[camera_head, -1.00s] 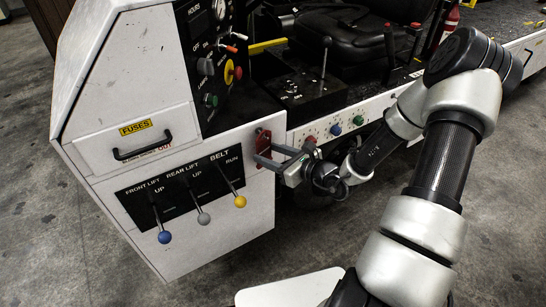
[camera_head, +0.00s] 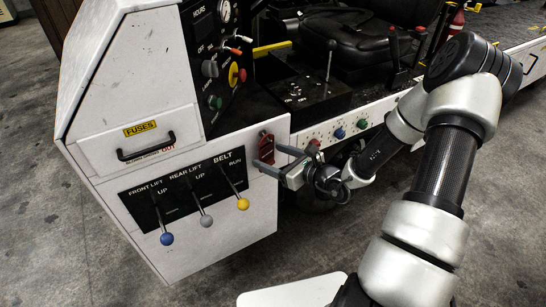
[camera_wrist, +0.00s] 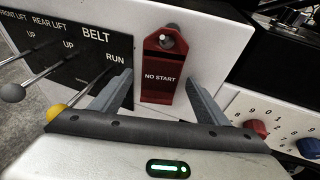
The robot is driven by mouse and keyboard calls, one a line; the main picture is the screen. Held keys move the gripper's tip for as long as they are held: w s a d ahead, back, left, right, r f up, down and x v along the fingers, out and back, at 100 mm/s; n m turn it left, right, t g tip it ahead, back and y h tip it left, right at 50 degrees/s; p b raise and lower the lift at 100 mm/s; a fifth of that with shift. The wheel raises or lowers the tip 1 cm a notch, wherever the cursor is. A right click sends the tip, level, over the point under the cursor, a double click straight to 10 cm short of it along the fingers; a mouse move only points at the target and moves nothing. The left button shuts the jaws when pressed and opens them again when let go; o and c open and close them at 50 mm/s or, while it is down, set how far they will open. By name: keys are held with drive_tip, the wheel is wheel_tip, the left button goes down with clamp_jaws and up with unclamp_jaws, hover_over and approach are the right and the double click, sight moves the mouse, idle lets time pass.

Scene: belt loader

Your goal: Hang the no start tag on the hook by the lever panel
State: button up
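The red no start tag (camera_wrist: 158,85) hangs flat against the white panel side in the wrist view, with its lettering upright. A pale round hook end (camera_wrist: 167,41) shows in the hole at the tag's top. In the head view the tag (camera_head: 266,146) is at the panel's right edge, right of the lever panel (camera_head: 183,190). My gripper (camera_wrist: 153,92) is open. Its two fingers stand apart on either side of the tag, with visible gaps. In the head view my gripper (camera_head: 268,160) is just in front of and below the tag.
The yellow lever knob (camera_wrist: 55,111) is close to my left finger in the wrist view. Blue (camera_head: 167,239) and grey (camera_head: 206,221) lever knobs stick out farther left. A red button (camera_wrist: 259,127) and a blue button (camera_wrist: 308,147) are to the right.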

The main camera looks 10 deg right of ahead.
drive_tip(key=p+v, duration=0.2)
drive_tip(key=v, duration=1.5)
drive_tip(key=shift+s+p, duration=0.2)
drive_tip(key=shift+p, duration=0.15)
drive_tip(key=shift+r, duration=0.1)
